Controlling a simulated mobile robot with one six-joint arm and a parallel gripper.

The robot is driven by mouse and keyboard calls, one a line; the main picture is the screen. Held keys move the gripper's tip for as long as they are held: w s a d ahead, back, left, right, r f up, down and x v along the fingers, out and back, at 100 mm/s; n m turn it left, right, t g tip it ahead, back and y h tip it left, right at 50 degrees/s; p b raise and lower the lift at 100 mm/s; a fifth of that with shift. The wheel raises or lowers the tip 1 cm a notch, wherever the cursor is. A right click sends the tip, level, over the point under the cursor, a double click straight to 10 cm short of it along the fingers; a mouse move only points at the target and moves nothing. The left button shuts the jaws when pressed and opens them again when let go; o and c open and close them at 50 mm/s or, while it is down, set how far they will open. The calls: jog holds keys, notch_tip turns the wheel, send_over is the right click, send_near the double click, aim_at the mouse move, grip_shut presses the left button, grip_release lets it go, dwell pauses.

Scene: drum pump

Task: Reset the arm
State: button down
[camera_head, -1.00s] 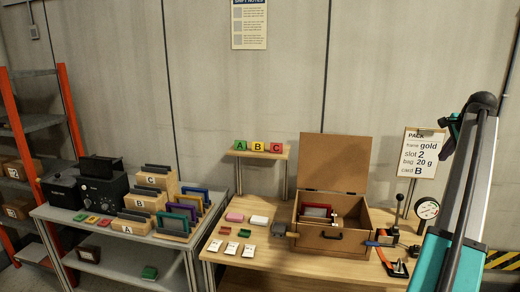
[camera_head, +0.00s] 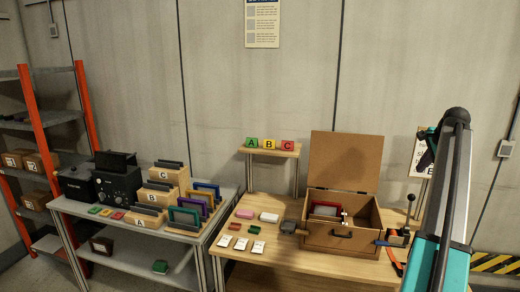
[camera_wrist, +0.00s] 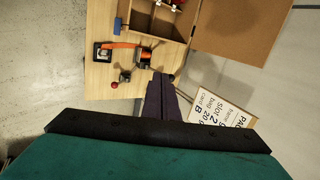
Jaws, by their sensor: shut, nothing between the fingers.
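My gripper (camera_wrist: 160,78) shows in the wrist view as two dark fingers side by side, shut and with nothing held. It hangs over the edge of the wooden table (camera_wrist: 101,80), between the table and the white sign. In the head view my teal and black arm stands upright at the right.
A wooden box (camera_head: 341,236) with raised lid stands on the table, near a lever press (camera_head: 402,232) and the partly hidden sign (camera_head: 421,150). A grey bench (camera_head: 62,205) with holders is at left, an orange-framed shelf (camera_head: 38,125) beyond.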

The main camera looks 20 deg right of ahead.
jog(key=w+a+f+n+g+y+b, duration=0.1)
jog(key=w+a+f, duration=0.4)
jog(key=a+f, duration=0.3)
jog(key=w+a+f+n+y, duration=0.1)
jog(key=w+a+f, duration=0.45)
jog(key=f, duration=0.55)
jog(key=w+a+f+n+g+y+b, duration=0.1)
jog(key=w+a+f+y, duration=0.1)
jog(key=w+a+f, duration=0.5)
jog(key=s+a+f+n+g+y+b, duration=0.1)
jog(key=s+a+f+n+g+b, duration=0.2)
jog(key=a+f, duration=2.45)
jog(key=s+a+f+n+g, duration=0.4)
jog(key=s+a+f+n, duration=0.2)
jog(key=s+a+f, duration=1.45)
jog(key=s+a+f+n+g+h+b, duration=0.1)
jog(key=s+a+n, duration=0.1)
jog(key=s+n, duration=0.4)
jog(key=s+a+f+n+g+h, duration=0.1)
jog(key=s+n, duration=0.5)
jog(key=s, duration=1.1)
jog(key=shift+a+f+b, duration=0.4)
jog(key=shift+a+f, duration=0.35)
jog(key=shift+a, duration=0.1)
